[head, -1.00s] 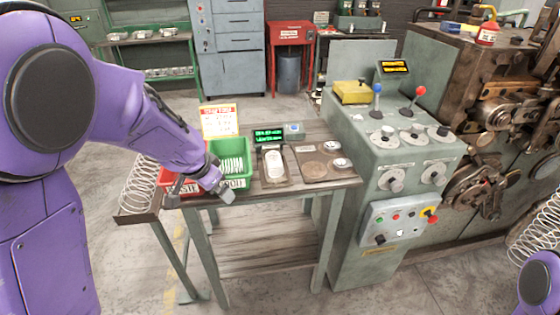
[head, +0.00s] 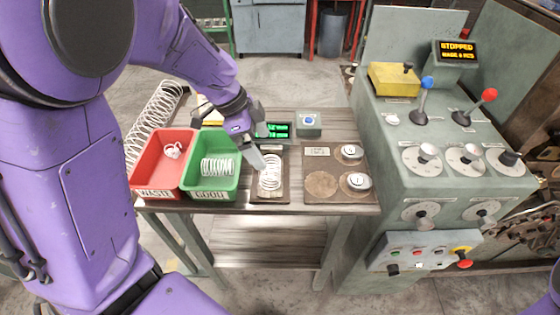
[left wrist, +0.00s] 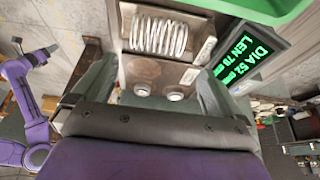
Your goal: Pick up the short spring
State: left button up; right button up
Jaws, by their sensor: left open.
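A short white wire spring (head: 269,172) lies on a dark plate (head: 270,197) to the right of the green bin. My left gripper (head: 258,145) is open and empty just behind and above this spring, one finger reaching over its far end. In the left wrist view the spring (left wrist: 158,37) lies crosswise beyond the two spread fingers (left wrist: 158,75). The gripper does not appear to touch it. Another coil (head: 217,167) lies in the green bin (head: 212,196). In the left wrist view, the small end of my right arm (left wrist: 48,50) is too small to read.
A red bin (head: 160,188) with a small white piece stands left of the green bin. A long spring (head: 155,112) lies at the far left. A lit green display (head: 279,130) stands behind the plate. Right are a board with discs (head: 322,185) and a control console (head: 420,185).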

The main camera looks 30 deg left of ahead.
aim_at(270, 166)
pick_arm(q)
jog(key=f, duration=0.1)
jog(key=d+f, duration=0.1)
jog(key=f, duration=0.1)
jog(key=shift+s+d, duration=0.25)
jog(key=shift+s, duration=0.15)
jog(key=f, duration=0.1)
jog(key=w+f+p, duration=0.1)
jog(key=f, duration=0.1)
jog(key=w+f, duration=0.1)
jog(key=shift+d+f, duration=0.3)
jog(key=shift+d, duration=0.1)
jog(key=shift+f, duration=0.25)
jog(key=shift+s+d+r, duration=0.1)
jog(key=shift+s, duration=0.2)
pick_arm(e)
jog(key=shift+s+d+r, duration=0.1)
jog(key=shift+s+r, duration=0.55)
jog(key=shift+r, duration=0.05)
